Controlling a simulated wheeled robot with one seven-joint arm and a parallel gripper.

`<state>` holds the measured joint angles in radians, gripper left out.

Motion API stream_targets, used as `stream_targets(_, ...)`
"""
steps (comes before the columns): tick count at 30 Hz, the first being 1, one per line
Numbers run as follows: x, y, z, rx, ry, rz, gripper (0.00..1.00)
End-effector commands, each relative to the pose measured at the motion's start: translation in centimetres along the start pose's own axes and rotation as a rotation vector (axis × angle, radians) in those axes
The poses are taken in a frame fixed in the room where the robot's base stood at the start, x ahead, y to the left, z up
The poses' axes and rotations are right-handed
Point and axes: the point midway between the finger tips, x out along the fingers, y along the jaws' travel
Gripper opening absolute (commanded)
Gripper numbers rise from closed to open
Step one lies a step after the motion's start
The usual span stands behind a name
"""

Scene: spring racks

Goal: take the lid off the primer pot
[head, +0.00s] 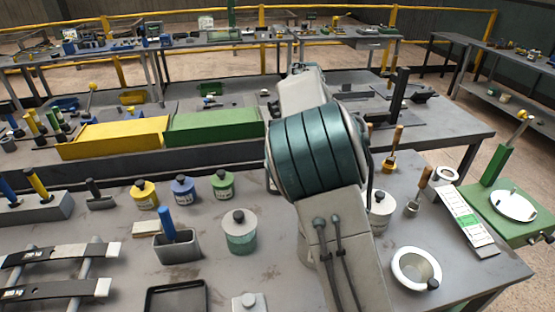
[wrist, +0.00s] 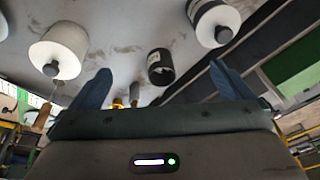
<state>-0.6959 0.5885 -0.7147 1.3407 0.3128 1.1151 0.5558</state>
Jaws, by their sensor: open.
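Several lidded pots stand on the near bench, and I cannot tell which is the primer pot, as no label is readable. A pale pot with a green band and dark knob (head: 240,234) is left of my arm. A pale pot (head: 381,207) is partly hidden behind my arm. Yellow (head: 144,195), blue (head: 184,190) and green (head: 223,187) pots stand farther back. In the wrist view, a white pot (wrist: 60,50), a black pot (wrist: 160,67) and another white pot (wrist: 214,22) lie beyond my gripper (wrist: 162,85). Its blue fingers are open and empty. My arm hides the gripper in the head view.
An open-looking white bowl (head: 416,268) is at the right front. A grey holder with a blue handle (head: 177,248) and metal strips (head: 58,253) are at the left. A brush (head: 419,191) is right of my arm. Yellow (head: 114,138) and green boxes (head: 213,135) stand behind.

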Motion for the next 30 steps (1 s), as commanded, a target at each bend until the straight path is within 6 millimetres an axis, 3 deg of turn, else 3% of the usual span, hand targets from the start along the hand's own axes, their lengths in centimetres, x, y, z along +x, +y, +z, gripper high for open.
stream_targets(1,0.1,-2.4,0.1,-0.012,0.028,0.017,1.00)
stream_targets(3,0.3,-5.2,0.5,-0.019,0.064,0.031,1.00)
stream_targets(6,0.5,-8.3,1.2,-0.033,0.107,0.042,1.00)
stream_targets(10,0.6,-11.0,2.2,-0.048,0.143,0.050,1.00)
stream_targets(14,1.2,-11.9,2.5,-0.054,0.156,0.053,1.00)
stream_targets(24,7.3,-11.6,1.6,-0.054,0.156,0.055,1.00)
stream_targets(30,9.1,-11.6,1.3,-0.055,0.156,0.052,1.00)
